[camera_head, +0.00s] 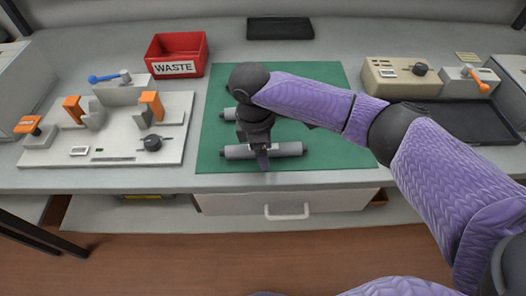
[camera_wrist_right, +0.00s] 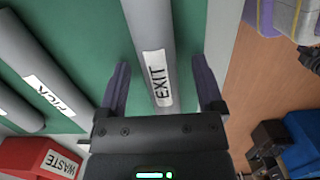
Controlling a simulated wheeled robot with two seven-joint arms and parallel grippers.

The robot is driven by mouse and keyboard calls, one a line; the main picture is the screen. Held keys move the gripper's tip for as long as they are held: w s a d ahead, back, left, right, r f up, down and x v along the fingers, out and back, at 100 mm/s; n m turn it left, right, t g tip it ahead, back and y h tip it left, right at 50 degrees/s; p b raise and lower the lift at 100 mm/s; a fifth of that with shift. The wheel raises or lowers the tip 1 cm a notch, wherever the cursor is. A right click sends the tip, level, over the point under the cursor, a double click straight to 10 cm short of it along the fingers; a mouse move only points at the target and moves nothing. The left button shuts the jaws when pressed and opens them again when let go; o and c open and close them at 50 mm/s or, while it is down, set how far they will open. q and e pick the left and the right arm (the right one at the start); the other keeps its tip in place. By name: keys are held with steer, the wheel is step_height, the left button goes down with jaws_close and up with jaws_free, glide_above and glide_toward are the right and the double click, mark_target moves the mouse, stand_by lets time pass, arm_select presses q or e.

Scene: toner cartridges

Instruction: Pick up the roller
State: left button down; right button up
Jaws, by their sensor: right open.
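A grey roller (camera_head: 288,149) lies crosswise near the front edge of the green mat. In the right wrist view this roller (camera_wrist_right: 150,28) bears a white label reading "EXIT". My right gripper (camera_head: 262,161) is over the middle of it, pointing down. In the wrist view the right gripper (camera_wrist_right: 161,72) is open, one finger on each side of the roller, with gaps visible. A second roller (camera_wrist_right: 45,72), labelled "PICK", lies farther back and is partly hidden by my arm in the head view (camera_head: 229,114). A third roller (camera_wrist_right: 15,103) shows beyond it. My left gripper is not in view.
A red bin (camera_head: 160,68) labelled "WASTE" stands behind the mat's left corner. A grey fixture with orange parts (camera_head: 75,140) is at left. A beige device (camera_head: 385,78) and a dark tray (camera_head: 465,122) are at right. The green mat (camera_head: 335,155) is clear at front right.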

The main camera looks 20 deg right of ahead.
steer(key=shift+r, duration=0.15)
jaws_close()
